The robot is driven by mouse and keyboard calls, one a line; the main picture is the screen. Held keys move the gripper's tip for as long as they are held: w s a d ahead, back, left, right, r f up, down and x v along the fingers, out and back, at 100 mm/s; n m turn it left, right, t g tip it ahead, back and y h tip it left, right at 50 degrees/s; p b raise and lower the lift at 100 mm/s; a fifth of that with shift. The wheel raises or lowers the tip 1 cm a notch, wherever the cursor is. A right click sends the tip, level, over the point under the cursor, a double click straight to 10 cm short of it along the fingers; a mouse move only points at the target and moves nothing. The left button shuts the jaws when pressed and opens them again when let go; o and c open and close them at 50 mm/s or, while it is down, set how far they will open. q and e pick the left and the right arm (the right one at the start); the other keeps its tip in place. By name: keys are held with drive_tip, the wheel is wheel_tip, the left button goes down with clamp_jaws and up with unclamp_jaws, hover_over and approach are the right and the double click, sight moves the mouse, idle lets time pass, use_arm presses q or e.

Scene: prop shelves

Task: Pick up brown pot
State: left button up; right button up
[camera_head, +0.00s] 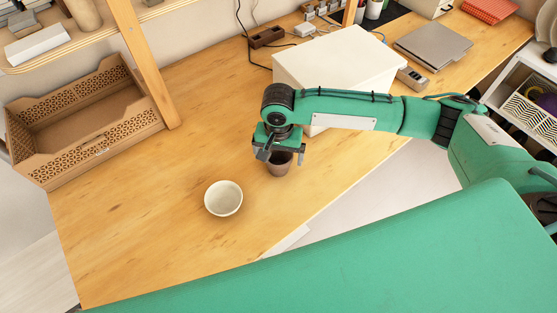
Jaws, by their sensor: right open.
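The brown pot (279,167) is small and stands upright on the wooden table (150,220), near its front edge. My right gripper (280,157) is open and points down at the pot from above. Its fingers are at the pot's rim and hide part of it. I cannot tell whether they touch the pot. My left gripper is not in view.
A cream bowl (223,199) stands just left and in front of the pot. A white box (335,65) is behind my right arm. A brown openwork crate (85,125) and a wooden shelf post (143,65) are at the left. The table's front left is clear.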

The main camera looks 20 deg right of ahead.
drive_tip(key=c, duration=1)
drive_tip(key=shift+c, duration=0.8)
drive_tip(key=shift+r, duration=0.1)
